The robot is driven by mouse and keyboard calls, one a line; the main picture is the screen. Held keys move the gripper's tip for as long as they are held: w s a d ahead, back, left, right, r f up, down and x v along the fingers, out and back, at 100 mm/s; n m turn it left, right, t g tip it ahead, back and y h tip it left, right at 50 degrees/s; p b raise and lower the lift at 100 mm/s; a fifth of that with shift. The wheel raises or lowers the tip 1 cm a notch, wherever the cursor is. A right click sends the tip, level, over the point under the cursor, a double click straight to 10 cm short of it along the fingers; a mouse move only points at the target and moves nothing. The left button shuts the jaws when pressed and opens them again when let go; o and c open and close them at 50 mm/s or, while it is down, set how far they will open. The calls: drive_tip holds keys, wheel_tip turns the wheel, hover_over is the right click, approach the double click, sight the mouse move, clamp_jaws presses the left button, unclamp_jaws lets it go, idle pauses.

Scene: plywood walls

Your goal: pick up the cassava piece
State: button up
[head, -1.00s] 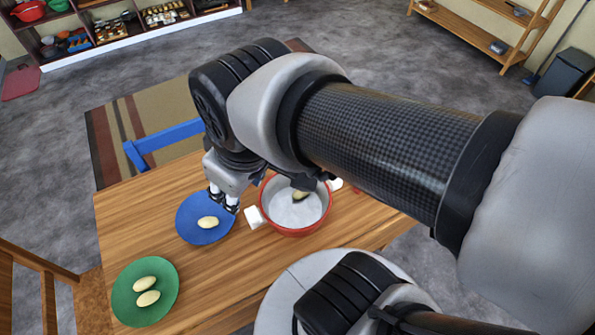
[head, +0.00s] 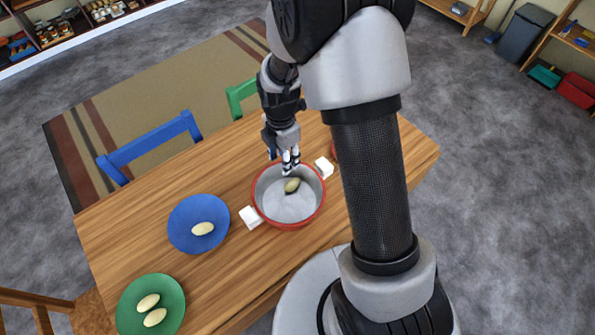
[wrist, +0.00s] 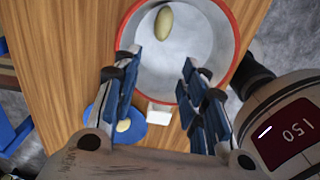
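A yellowish oval piece (head: 292,185), likely the cassava piece, lies inside the red-rimmed pot (head: 257,206); it also shows in the wrist view (wrist: 163,23). Similar pale pieces lie on the blue plate (head: 185,237) (one (head: 203,229)) and the green plate (head: 135,315) (two, one being (head: 148,302)). My gripper (head: 290,168) is above the pot's far side, close to the piece in the head view. In the wrist view my gripper (wrist: 160,65) has its fingers spread and nothing between them; the piece is beyond the fingertips.
White blocks (head: 250,217) and (head: 324,167) stand beside the pot on the wooden table (head: 225,285). A blue chair (head: 150,145) and a green chair (head: 240,95) stand at the far edge. A red item beside my arm is mostly hidden.

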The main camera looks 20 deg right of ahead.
drive_tip(key=b, duration=0.3)
hover_over(287, 186)
drive_tip(key=f, duration=1.1)
drive_tip(key=shift+a+f, duration=0.25)
drive_tip(key=shift+f, duration=0.05)
drive_tip(key=f+b, duration=0.1)
drive_tip(key=f, duration=0.2)
drive_tip(key=f+b, duration=0.1)
drive_tip(key=f, duration=0.1)
drive_tip(key=shift+d+f+b, duration=0.1)
drive_tip(key=shift+d+b, duration=0.2)
drive_tip(key=shift+d, duration=0.05)
drive_tip(key=shift+c, duration=0.3)
drive_tip(key=c, duration=0.8)
drive_tip(key=shift+o, duration=0.2)
wheel_tip(287, 186, up, 23)
drive_tip(key=s+m+p, duration=0.2)
drive_tip(key=m+p, duration=0.4)
drive_tip(key=m, duration=1.5)
drive_tip(key=shift+m, duration=0.3)
